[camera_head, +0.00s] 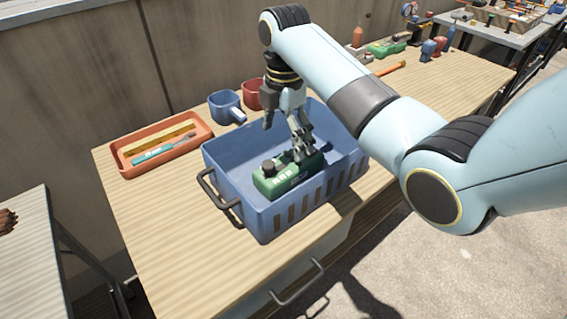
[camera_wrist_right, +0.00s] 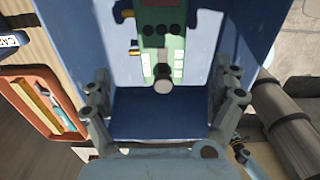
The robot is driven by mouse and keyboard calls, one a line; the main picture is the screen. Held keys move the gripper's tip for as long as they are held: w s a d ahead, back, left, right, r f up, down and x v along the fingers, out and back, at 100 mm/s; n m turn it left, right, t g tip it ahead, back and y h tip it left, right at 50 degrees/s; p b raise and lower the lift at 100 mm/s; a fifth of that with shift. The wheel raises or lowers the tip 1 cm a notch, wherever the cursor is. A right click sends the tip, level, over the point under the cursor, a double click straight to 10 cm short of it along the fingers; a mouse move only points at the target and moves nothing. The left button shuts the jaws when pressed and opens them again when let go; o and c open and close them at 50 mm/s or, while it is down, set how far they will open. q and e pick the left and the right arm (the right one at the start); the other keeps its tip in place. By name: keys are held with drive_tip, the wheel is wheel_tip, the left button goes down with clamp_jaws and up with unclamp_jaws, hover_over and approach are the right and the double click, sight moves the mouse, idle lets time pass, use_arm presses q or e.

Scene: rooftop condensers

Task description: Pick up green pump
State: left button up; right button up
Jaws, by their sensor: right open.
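The green pump (camera_head: 283,177) lies in the blue crate (camera_head: 238,207), on its floor, with a dark round knob at its left end. In the right wrist view the pump (camera_wrist_right: 161,52) shows at the top middle, with its round knob pointing toward me. My right gripper (camera_head: 288,138) is open and reaches down into the crate just above the pump. In the right wrist view its fingers (camera_wrist_right: 165,100) stand apart on both sides, with nothing between the tips that I can see held. One finger hides part of the pump in the head view. My left gripper is not in view.
An orange tray (camera_head: 122,160) with a yellow bar and a teal tool lies left of the crate. A blue mug (camera_head: 222,104) and a red mug (camera_head: 250,95) stand behind it. Bare wood lies in front.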

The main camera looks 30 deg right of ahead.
sight(289, 162)
wheel_tip(289, 162, down, 3)
drive_tip(key=shift+s+f, duration=0.1)
drive_tip(key=shift+f, duration=0.05)
drive_tip(key=shift+d+f, duration=0.2)
drive_tip(key=shift+f, duration=0.15)
drive_tip(key=f, duration=0.2)
drive_tip(key=d+f, duration=0.1)
drive_tip(key=shift+f+b, duration=0.35)
drive_tip(key=shift+f, duration=0.45)
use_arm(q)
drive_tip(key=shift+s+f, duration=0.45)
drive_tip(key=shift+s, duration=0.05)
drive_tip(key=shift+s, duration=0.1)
use_arm(e)
drive_tip(key=c, duration=0.7)
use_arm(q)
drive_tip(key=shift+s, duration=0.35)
use_arm(e)
drive_tip(key=shift+r, duration=0.1)
drive_tip(key=c, duration=1.1)
